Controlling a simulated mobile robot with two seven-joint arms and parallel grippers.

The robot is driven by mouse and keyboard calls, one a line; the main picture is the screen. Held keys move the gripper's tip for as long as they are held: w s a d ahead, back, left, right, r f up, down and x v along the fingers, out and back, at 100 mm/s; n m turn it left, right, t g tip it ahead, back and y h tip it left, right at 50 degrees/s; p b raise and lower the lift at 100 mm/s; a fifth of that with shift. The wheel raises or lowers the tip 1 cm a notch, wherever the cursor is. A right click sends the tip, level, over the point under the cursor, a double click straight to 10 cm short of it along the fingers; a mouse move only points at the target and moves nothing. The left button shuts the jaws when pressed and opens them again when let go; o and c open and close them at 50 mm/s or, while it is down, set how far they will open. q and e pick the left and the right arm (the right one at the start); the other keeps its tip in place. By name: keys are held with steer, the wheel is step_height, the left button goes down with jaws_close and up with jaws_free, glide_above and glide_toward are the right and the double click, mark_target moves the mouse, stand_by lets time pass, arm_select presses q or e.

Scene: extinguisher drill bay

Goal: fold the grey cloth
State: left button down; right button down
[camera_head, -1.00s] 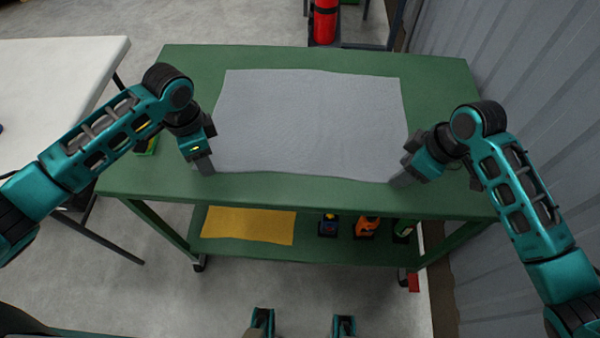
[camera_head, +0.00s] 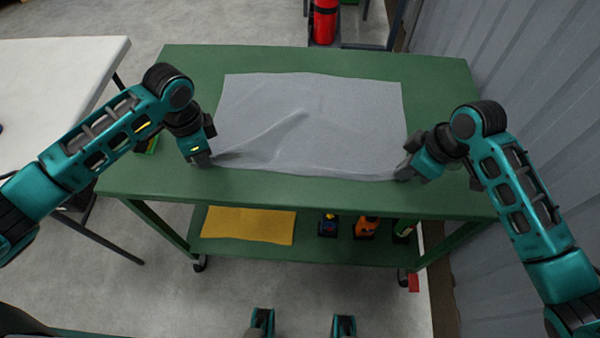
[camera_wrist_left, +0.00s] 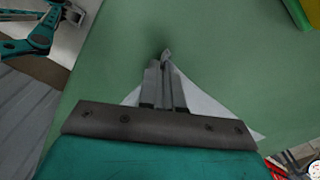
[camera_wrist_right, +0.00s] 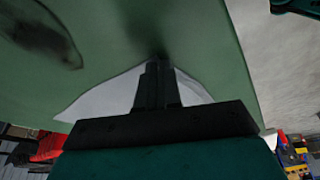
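The grey cloth (camera_head: 335,120) lies spread out on the green table (camera_head: 270,190), with a raised wrinkle running from its near left corner toward its middle. My left gripper (camera_head: 200,162) is at the near left corner. In the left wrist view its fingers (camera_wrist_left: 164,72) are closed together with a tip of cloth (camera_wrist_left: 205,108) between them. My right gripper (camera_head: 402,175) is at the near right corner. In the right wrist view its fingers (camera_wrist_right: 157,75) are closed together over the cloth (camera_wrist_right: 100,98); the pinch itself is hidden.
A green and yellow item (camera_head: 147,143) lies on the table by my left arm. A white table (camera_head: 60,75) stands at left, a corrugated wall (camera_head: 520,80) at right, a red extinguisher (camera_head: 325,22) behind.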

steer(key=shift+s+f, duration=0.1)
stand_by(0.6)
